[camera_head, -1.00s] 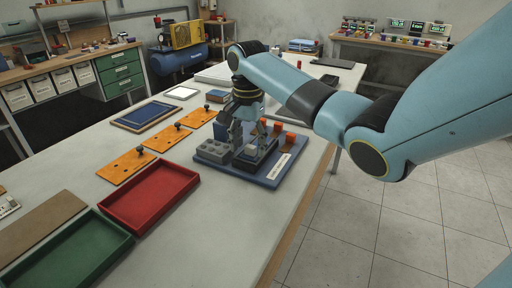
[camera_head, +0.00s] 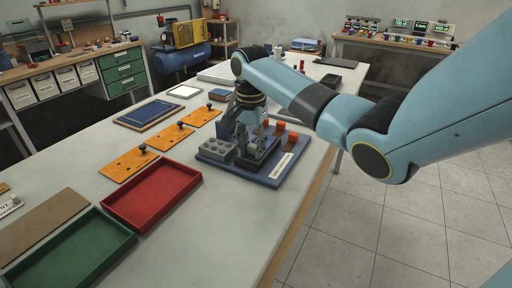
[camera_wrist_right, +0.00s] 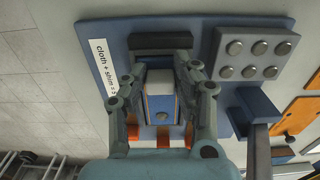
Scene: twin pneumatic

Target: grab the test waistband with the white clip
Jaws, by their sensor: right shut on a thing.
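My right gripper (camera_head: 254,144) points down at the blue test board (camera_head: 286,165) near the table's right edge. In the wrist view its fingers (camera_wrist_right: 162,80) close from both sides on a small pale piece, apparently the white clip (camera_wrist_right: 160,82). Just under it lies a blue strip with orange edges (camera_wrist_right: 149,105), possibly the test waistband; a pale square sits on it. The fingers hide most of this spot in the head view. The board bears a label reading "cloth + shim" (camera_wrist_right: 103,67) and a dark bar (camera_wrist_right: 160,41). My left gripper is not in view.
A grey studded block (camera_head: 216,150) stands on the board, left of the gripper; orange blocks (camera_head: 293,137) stand to its right. Orange plates with black knobs (camera_head: 128,166), a red tray (camera_head: 150,219) and a green tray (camera_head: 95,250) lie to the left. The front right table strip is clear.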

